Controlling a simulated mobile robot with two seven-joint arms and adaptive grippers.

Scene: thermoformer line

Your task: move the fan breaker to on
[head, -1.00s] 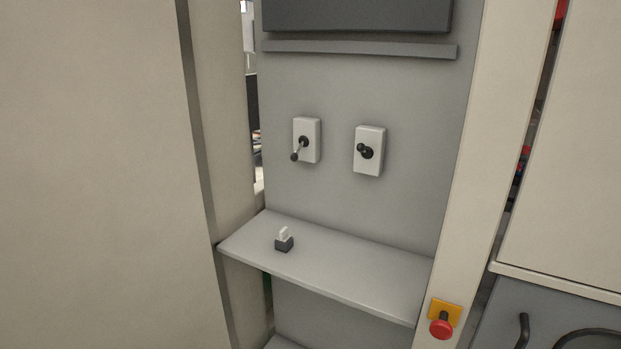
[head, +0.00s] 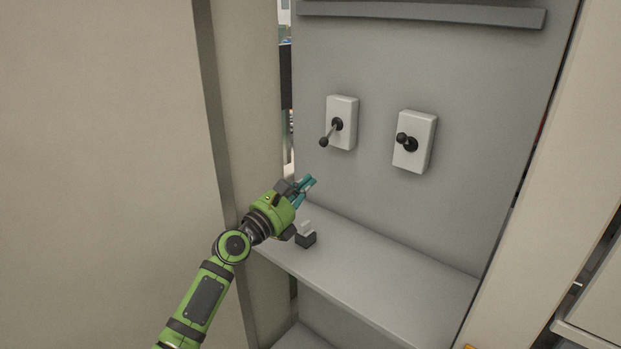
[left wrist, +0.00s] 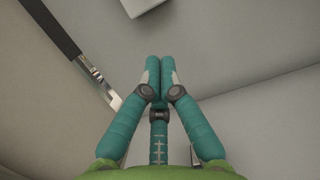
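Two white switch boxes are on the grey panel, with no readable label to tell which is the fan breaker. The left switch (head: 342,122) has a black-knobbed lever pointing down-left. The right switch (head: 415,142) has a shorter-looking lever with its knob left of and slightly above its pivot. My left gripper (head: 310,181) is below and left of the left switch, apart from it, above the shelf. Its teal fingers (left wrist: 159,68) are together in the left wrist view, with nothing between them. My right gripper is not in view.
A grey shelf (head: 380,285) juts out below the switches. A small dark block with a white top (head: 306,236) stands on it, close to my left gripper. A beige wall panel (head: 95,150) is at the left. The panel between shelf and switches is clear.

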